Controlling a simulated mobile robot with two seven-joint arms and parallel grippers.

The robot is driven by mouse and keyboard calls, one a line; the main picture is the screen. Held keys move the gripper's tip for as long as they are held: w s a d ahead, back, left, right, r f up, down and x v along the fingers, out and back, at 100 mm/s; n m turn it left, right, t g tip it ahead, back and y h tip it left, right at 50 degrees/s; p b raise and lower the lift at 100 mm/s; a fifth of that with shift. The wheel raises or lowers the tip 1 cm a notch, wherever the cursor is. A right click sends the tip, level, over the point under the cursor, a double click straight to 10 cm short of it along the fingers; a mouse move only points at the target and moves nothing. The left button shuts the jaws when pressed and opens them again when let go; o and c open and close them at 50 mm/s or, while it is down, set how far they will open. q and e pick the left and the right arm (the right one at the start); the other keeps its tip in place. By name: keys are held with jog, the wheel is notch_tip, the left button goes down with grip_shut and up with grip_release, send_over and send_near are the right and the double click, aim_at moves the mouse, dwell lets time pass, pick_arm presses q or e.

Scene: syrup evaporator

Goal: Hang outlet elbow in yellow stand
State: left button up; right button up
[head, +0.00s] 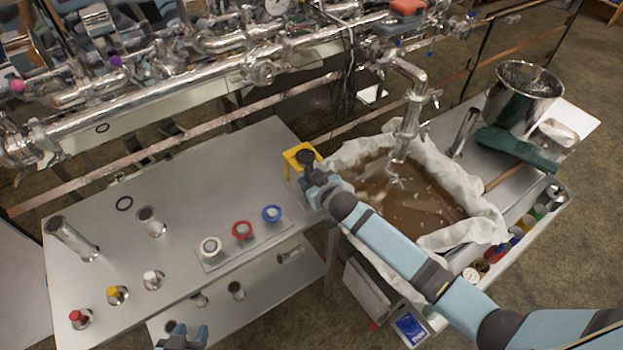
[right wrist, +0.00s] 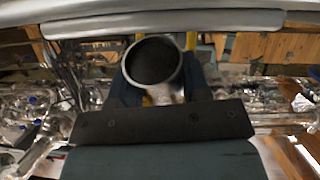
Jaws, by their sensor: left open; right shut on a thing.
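The yellow stand (head: 297,157) is at the back right corner of the steel table, mostly behind my right gripper (head: 309,168). My right gripper is shut on the outlet elbow, right at the stand. In the right wrist view, the elbow (right wrist: 178,94) is a shiny steel pipe with its round open end towards the camera, between my fingers. Yellow parts of the stand (right wrist: 190,42) show just behind it. I cannot tell whether the elbow touches or rests in the stand. My left gripper (head: 183,338) is open and empty at the bottom edge, low in front of the table.
A cloth-lined basin (head: 470,232) of brown liquid lies right of the stand. Steel pipework (head: 190,85) runs behind.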

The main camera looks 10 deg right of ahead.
jog(key=o, duration=1.1)
jog(key=shift+c, duration=0.2)
jog(key=b+v, duration=0.1)
jog(key=v, duration=1.3)
jog(key=shift+a, duration=0.1)
jog(key=s+f+m+g, duration=0.1)
jog(key=s+f, duration=0.3)
jog(key=s, duration=0.5)
jog(key=s+d+f+g+p, duration=0.1)
jog(key=s+f, duration=0.3)
jog(key=s, duration=0.6)
jog(key=shift+d+f+m+h+p, duration=0.15)
jog(key=shift+d+m+h+p, duration=0.15)
jog(key=shift+m+h, duration=0.1)
